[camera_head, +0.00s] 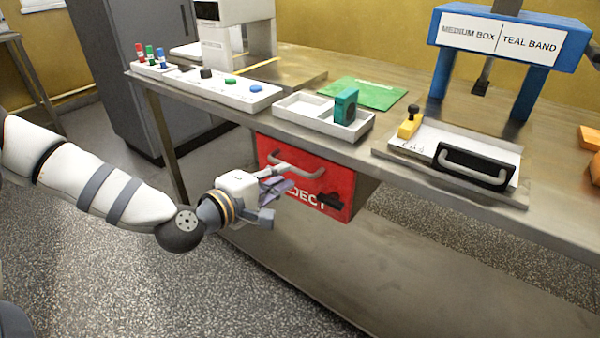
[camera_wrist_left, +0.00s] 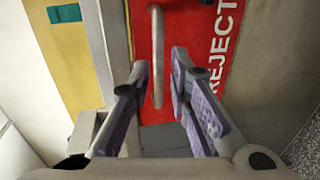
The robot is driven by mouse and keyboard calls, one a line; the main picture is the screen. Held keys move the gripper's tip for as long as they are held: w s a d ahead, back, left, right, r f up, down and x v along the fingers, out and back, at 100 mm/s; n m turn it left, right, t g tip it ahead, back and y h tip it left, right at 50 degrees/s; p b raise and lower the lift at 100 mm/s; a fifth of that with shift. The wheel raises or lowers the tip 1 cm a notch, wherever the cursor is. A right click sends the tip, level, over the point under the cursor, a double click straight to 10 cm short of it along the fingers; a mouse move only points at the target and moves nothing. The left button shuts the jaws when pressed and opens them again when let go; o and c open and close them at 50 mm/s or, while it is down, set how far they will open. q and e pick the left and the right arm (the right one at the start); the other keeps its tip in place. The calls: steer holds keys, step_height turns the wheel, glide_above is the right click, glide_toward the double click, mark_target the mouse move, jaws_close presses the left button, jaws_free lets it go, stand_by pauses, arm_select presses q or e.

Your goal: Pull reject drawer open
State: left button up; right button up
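The red reject drawer (camera_head: 340,180) hangs under the front edge of the steel table, with white lettering on its front. Its pale grey bar handle (camera_head: 312,172) stands out from the front. My left gripper (camera_head: 278,188) is at the left part of the drawer front, close to the handle, and hides part of the lettering. In the left wrist view, the two purple-padded fingers of my left gripper (camera_wrist_left: 160,75) are apart, with the handle bar (camera_wrist_left: 157,50) showing between them. I cannot see contact between finger and bar. My right gripper is in neither view.
Above the drawer, the table (camera_head: 300,83) bears a white tray (camera_head: 290,107) with a teal block (camera_head: 345,105), a button panel (camera_head: 220,90), a black-handled plate (camera_head: 455,160) and a blue stand (camera_head: 510,40). A steel lower shelf (camera_head: 400,270) lies below. The speckled floor in front is clear.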

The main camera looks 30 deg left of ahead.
mark_target(292, 170)
arm_select(q)
steer(key=x, duration=0.4)
steer(key=shift+w+d+f+b, duration=0.1)
steer(key=shift+w+b, duration=0.15)
steer(key=shift+b, duration=0.1)
steer(key=shift+w, duration=0.25)
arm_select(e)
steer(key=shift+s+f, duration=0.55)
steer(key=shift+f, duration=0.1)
arm_select(q)
steer(key=shift+c, duration=0.6)
jaws_close()
steer(key=shift+s, duration=0.1)
